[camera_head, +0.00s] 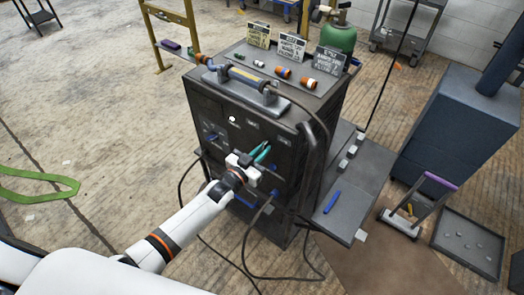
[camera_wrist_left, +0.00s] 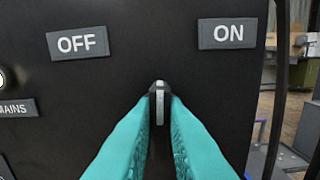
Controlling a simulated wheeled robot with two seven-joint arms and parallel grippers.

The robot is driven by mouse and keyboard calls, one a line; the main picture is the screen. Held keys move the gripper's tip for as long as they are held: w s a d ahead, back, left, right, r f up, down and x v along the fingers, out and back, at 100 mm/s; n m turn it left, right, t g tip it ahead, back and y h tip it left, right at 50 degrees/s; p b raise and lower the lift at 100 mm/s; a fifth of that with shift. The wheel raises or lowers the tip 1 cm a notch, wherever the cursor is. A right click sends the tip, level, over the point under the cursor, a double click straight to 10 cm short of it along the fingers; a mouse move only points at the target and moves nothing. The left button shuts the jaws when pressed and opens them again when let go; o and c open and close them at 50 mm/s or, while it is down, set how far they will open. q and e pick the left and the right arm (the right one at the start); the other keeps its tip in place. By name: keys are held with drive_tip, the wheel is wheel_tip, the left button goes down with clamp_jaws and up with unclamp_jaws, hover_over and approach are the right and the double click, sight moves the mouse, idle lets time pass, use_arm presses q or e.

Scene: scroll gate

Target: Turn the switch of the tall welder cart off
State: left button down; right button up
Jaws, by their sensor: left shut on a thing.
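The tall welder cart (camera_head: 222,112) stands in the middle of the head view, with a dark front panel. My left gripper (camera_head: 261,152) is at the right part of this panel, its teal fingers pointing at it. In the left wrist view, the teal fingers (camera_wrist_left: 160,130) are shut on the switch (camera_wrist_left: 159,92), a narrow dark knob with a pale line on its face. The knob stands about upright between the OFF label (camera_wrist_left: 78,43) at upper left and the ON label (camera_wrist_left: 227,33) at upper right. My right gripper is out of view.
Cables (camera_head: 247,245) hang low at the front. A grey side shelf (camera_head: 350,205) juts out right. The floor at left is mostly clear.

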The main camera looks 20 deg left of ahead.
use_arm(q)
drive_tip(key=shift+a+f+n+b, duration=0.1)
drive_tip(key=shift+n+b, duration=0.35)
drive_tip(key=shift+n, duration=1.65)
drive_tip(key=shift+a+f+n+b, duration=0.1)
drive_tip(key=shift+n+b, duration=0.3)
drive_tip(key=shift+n, duration=1.7)
drive_tip(key=c, duration=1.5)
unclamp_jaws()
drive_tip(key=shift+w+r, duration=0.1)
drive_tip(key=shift+o, duration=0.2)
drive_tip(key=b+v, duration=0.1)
drive_tip(key=v, duration=1.1)
